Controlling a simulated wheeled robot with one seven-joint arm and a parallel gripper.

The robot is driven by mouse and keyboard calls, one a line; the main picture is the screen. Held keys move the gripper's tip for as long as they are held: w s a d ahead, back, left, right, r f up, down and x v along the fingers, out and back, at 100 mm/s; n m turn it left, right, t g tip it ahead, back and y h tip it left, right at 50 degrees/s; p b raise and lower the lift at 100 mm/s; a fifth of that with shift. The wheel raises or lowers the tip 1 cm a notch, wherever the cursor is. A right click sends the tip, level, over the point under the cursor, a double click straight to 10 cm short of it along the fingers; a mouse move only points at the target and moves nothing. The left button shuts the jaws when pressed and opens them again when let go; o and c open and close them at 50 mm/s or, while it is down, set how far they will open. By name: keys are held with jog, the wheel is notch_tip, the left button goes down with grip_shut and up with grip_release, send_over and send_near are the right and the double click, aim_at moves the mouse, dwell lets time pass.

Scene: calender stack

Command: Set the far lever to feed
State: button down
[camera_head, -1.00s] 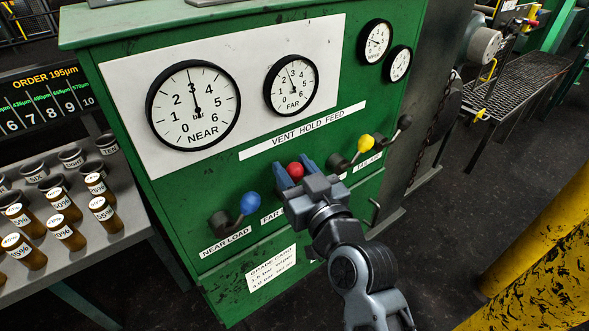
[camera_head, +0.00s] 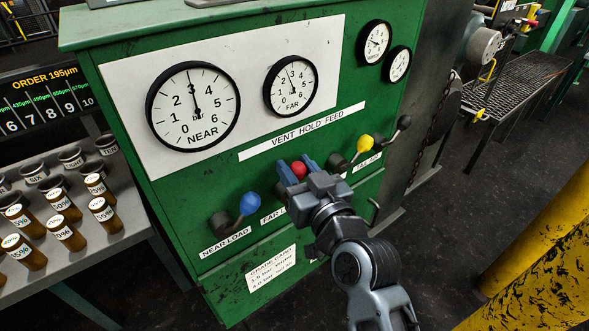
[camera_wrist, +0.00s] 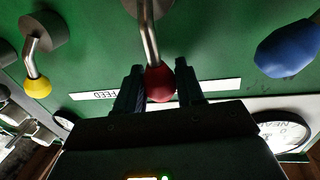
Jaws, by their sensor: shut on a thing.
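The far lever has a red knob (camera_head: 299,170) and sits on the green panel, above a partly covered label that starts "FAR L". My gripper (camera_head: 299,168) is shut on this red knob, with one blue-grey finger on each side. In the wrist view the red knob (camera_wrist: 160,82) sits between the fingers on a bare metal shaft. The lever's hub is mostly hidden by my gripper in the head view. The strip above reads "VENT HOLD FEED" (camera_head: 302,131). The far gauge (camera_head: 291,86) has its needle a little left of upright, near 3.
The near load lever with a blue knob (camera_head: 249,204) stands left of my gripper. A lever with a yellow knob (camera_head: 365,144) and a dark-knobbed lever (camera_head: 404,122) stand to the right. A grey table (camera_head: 125,240) with labelled jars is at the left. A yellow post (camera_head: 540,250) stands at the right.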

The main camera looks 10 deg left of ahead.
jog(key=shift+w+d+f+m+g, duration=0.3)
jog(key=shift+w+d+m, duration=0.25)
jog(key=shift+m, duration=0.55)
jog(key=shift+w+d+f+m+g, duration=0.15)
jog(key=shift+w+d+f+m, duration=0.3)
jog(key=shift+m, duration=0.65)
jog(key=shift+w+d+f+m+g, duration=0.2)
jog(key=shift+w+d+m, duration=0.35)
jog(key=shift+m, duration=0.55)
jog(key=shift+w, duration=0.1)
jog(key=c, duration=0.8)
grip_release()
jog(key=shift+a, duration=0.1)
jog(key=shift+b+v, duration=0.45)
jog(key=shift+v, duration=3.45)
jog(key=shift+r, duration=0.1)
